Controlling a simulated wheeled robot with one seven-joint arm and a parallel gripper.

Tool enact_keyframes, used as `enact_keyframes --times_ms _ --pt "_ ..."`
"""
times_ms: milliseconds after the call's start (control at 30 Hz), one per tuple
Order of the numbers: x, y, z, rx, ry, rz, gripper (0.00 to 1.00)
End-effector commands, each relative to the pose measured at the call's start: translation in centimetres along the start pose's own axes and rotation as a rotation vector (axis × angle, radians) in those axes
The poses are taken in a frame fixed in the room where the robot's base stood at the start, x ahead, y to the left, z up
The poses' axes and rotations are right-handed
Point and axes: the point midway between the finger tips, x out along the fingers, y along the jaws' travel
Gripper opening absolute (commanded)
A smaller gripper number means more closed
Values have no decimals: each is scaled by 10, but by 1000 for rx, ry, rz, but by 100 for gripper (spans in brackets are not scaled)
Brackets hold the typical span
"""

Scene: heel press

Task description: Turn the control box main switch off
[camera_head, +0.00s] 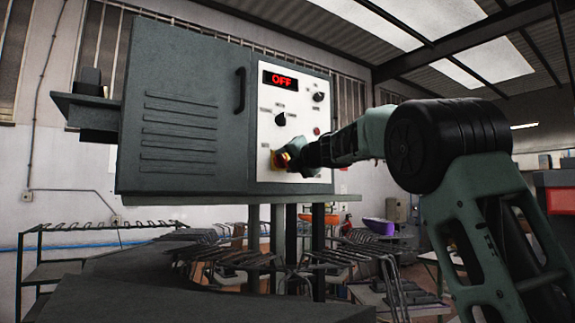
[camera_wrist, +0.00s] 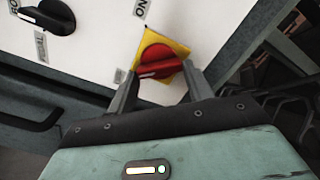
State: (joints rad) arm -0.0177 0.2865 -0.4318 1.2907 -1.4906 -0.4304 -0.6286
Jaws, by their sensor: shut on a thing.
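The control box (camera_head: 185,110) is a dark green cabinet with a white panel (camera_head: 292,98) on its right part. A display (camera_head: 281,80) at the panel's top reads OFF in red. The main switch (camera_head: 281,160) is a red knob on a yellow plate low on the panel. My gripper is shut on the knob. In the head view my gripper (camera_head: 293,155) partly covers the switch.
A black selector knob (camera_head: 281,119) sits above the switch; it also shows in the wrist view (camera_wrist: 47,16). A smaller knob (camera_head: 318,97) and a red button (camera_head: 317,131) are to the right. Metal racks (camera_head: 250,262) stand below the box.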

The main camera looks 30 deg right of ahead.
Motion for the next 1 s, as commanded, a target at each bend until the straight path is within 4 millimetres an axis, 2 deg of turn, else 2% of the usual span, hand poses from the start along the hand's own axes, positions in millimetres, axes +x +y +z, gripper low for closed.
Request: enact_keyframes --times_ms 300,833,867,900,1000 --pt "0 -2 -2 -112 3 -2 28" --pt "1 -2 -2 -132 4 -2 28" --pt "1 -2 -2 -132 4 -3 59" --pt "1 -2 -2 -132 4 -2 70" --pt "0 -2 -1 -131 3 -2 73"
